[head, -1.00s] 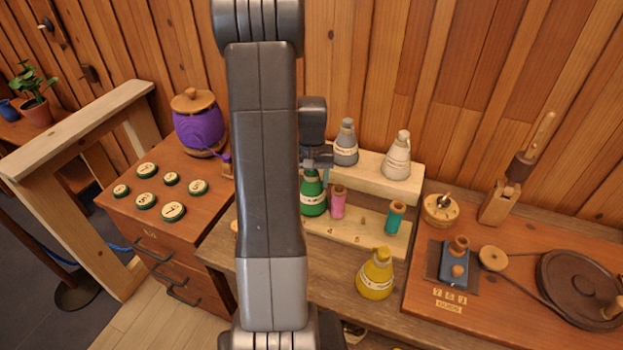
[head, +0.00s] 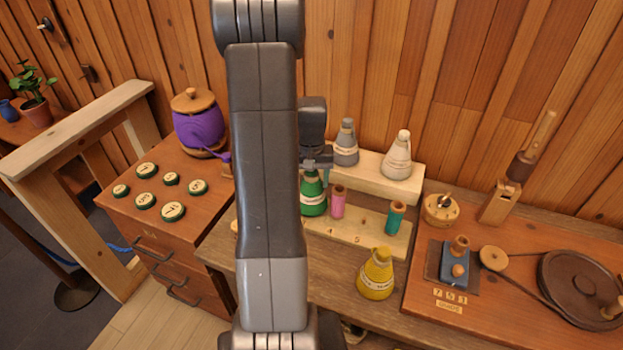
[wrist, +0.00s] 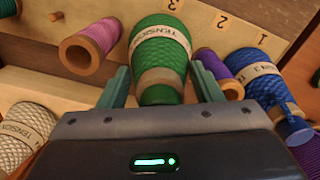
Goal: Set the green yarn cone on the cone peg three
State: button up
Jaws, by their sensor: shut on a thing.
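The green yarn cone (head: 313,200), with a pale label band, stands upright at the lower board of the rack, left of the pink spool. In the wrist view the green cone (wrist: 160,50) sits between the fingers of my gripper (wrist: 163,88), which is shut on its narrow top. The printed 3 (wrist: 173,5) is on the board right beside the cone's wide end. The peg under the cone is hidden, so I cannot tell whether the cone rests fully down on it.
A pink spool (wrist: 90,45) is close on one side, a purple spool (wrist: 217,70) and a blue cone (wrist: 262,80) on the other. Grey (head: 346,145) and white (head: 397,157) cones stand on the upper shelf. A teal spool (head: 395,218) and a yellow cone (head: 376,275) are right.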

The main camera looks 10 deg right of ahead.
jog(key=shift+f+b, duration=0.3)
jog(key=shift+f, duration=0.15)
jog(key=o, duration=1.4)
jog(key=shift+c, duration=0.2)
jog(key=shift+r+p, duration=3.75)
jog(key=shift+r, duration=1.8)
jog(key=shift+f, duration=0.15)
notch_tip(320, 180, down, 10)
jog(key=b, duration=0.6)
jog(key=shift+r+b, duration=0.25)
jog(key=shift+b, duration=0.05)
